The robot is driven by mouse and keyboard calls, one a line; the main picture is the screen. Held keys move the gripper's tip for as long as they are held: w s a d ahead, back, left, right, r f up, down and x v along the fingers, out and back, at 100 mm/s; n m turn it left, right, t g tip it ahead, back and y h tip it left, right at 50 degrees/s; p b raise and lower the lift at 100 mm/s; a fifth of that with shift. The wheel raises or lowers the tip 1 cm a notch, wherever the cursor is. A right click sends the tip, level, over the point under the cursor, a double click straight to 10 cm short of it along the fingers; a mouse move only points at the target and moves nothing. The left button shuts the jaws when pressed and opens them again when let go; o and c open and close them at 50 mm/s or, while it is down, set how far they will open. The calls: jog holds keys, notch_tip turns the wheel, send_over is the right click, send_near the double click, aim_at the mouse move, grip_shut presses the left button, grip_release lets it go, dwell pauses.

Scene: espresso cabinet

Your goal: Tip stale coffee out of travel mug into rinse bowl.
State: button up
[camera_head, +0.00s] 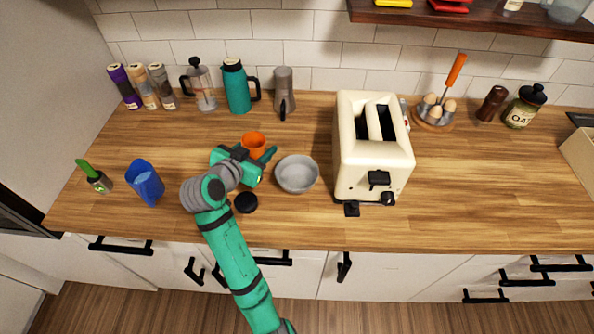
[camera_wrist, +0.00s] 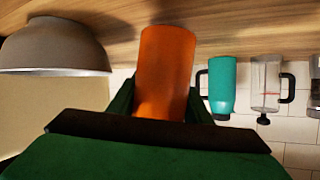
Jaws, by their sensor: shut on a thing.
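The orange travel mug (camera_head: 253,141) is held by my gripper (camera_head: 259,160) over the left part of the counter, just left of the bowl. It looks roughly upright in the head view. The wrist view, where the counter is at the top, shows the mug (camera_wrist: 165,70) between the fingers, one on each side. The coffee inside cannot be made out. The grey rinse bowl (camera_head: 297,187) stands on the counter right of my gripper; it also shows in the wrist view (camera_wrist: 55,48). Whether the mug touches the counter is unclear.
A black round lid-like piece (camera_head: 246,203) lies below my gripper. A cream toaster (camera_head: 373,160) stands close right of the bowl. A teal flask (camera_head: 236,89) and a French press (camera_head: 201,87) stand behind.

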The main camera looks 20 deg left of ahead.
aim_at(262, 143)
jog(key=shift+d+r+m+y, duration=0.4)
jog(key=shift+r+m+y, duration=0.15)
jog(key=shift+r+m, duration=0.15)
jog(key=shift+d+r+m+y, duration=0.4)
jog(key=shift+r+m+y, duration=0.2)
jog(key=shift+r, duration=0.2)
jog(key=shift+d+r+m+y, duration=0.25)
jog(key=shift+m+y, duration=0.3)
jog(key=shift+m, duration=0.2)
jog(key=shift+d+r+m+y, duration=0.2)
jog(key=shift+m+y, duration=0.3)
jog(key=shift+m, duration=0.25)
jog(key=shift+a+f+m, duration=0.1)
jog(key=shift+m, duration=0.3)
jog(key=shift+a+y+p, duration=0.1)
jog(key=shift+y+p, duration=0.2)
jog(key=shift+f+m+t, duration=0.1)
jog(key=shift+m+t, duration=0.2)
jog(key=shift+f+m+y+p, duration=0.3)
jog(key=shift+m+y, duration=0.3)
jog(key=shift+m, duration=0.2)
jog(key=shift+d+r+m+t+y+p, duration=0.35)
jog(key=shift+d+r+m, duration=0.2)
jog(key=shift+d, duration=0.25)
